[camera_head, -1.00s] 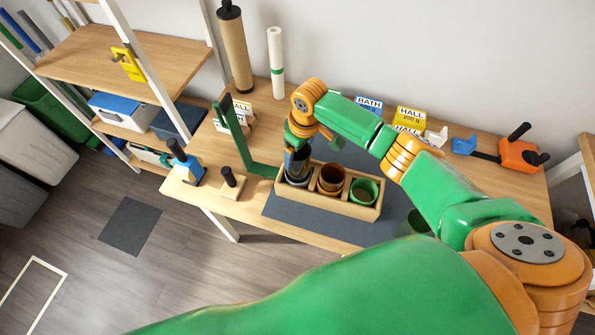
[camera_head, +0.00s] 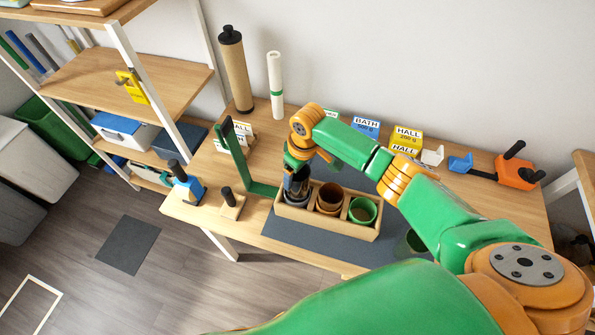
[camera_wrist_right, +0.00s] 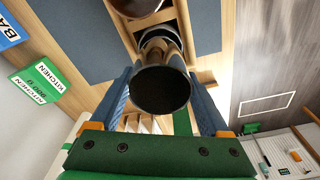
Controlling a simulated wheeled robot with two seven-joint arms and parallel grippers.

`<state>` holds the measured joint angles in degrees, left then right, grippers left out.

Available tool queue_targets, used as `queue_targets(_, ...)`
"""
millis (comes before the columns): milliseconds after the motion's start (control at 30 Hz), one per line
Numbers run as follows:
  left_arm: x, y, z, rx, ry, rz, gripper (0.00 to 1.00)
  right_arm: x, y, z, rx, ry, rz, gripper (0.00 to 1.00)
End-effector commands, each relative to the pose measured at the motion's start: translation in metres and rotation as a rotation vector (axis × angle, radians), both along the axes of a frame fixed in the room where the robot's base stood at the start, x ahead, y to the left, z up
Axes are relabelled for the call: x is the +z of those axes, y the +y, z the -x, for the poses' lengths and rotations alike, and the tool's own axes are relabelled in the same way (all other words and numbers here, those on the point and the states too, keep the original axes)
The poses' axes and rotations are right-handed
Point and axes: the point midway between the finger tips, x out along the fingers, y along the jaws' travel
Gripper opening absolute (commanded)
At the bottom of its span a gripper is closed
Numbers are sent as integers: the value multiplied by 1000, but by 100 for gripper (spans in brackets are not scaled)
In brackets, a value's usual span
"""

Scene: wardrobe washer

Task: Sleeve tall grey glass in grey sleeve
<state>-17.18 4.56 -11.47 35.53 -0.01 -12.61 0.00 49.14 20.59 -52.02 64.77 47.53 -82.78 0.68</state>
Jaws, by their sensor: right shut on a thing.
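The tall grey glass (camera_head: 297,184) is upright over the left compartment of a wooden rack (camera_head: 325,225). My right gripper (camera_wrist_right: 160,88) is shut on the glass, a blue finger on each side. The dark open mouth of the glass (camera_wrist_right: 160,92) faces the camera in the right wrist view. The grey sleeve (camera_wrist_right: 158,38) shows as a ring behind the glass, in the rack's end compartment. The glass lines up with it and seems at least partly inside; how deep is hidden. My left gripper is not in view.
A brown sleeve (camera_head: 329,199) and a green sleeve (camera_head: 362,211) fill the other compartments. A green upright bracket (camera_head: 235,160) stands close left of the rack. A dark mat (camera_head: 330,242) lies under it. Label cards (camera_head: 406,138) stand behind.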

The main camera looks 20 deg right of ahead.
Motion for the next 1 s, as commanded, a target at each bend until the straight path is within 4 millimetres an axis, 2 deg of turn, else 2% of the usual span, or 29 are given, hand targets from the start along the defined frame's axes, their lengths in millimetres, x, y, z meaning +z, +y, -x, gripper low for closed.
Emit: queue_targets(1000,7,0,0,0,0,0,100,0,0,0,0,0,0,11)
